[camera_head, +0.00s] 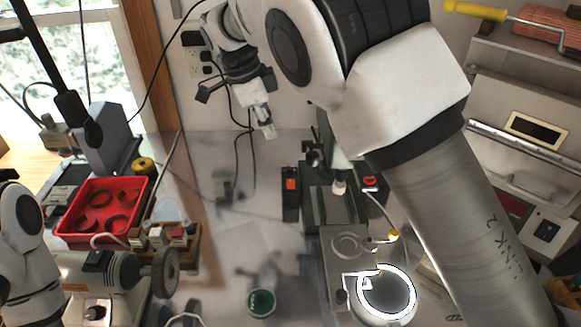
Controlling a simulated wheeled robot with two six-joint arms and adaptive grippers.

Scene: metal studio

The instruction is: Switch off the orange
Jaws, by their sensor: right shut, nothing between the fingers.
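A small orange-red switch (290,184) sits on the front of a dark upright box, left of a dark green machine. It is too small to tell whether it is on or off. My right gripper (268,130) is above and left of the switch in the picture, near the back wall, fingers pointing down. It is shut and empty, and apart from the switch. My left arm shows only as a white link at the left edge; its gripper is out of view.
A lit white ring (412,288) is at the bottom right. A red button (369,181) is on the machine's right. A red tray (70,232) with ring-shaped parts and a bench grinder (118,280) are at left. The grey table middle is mostly clear.

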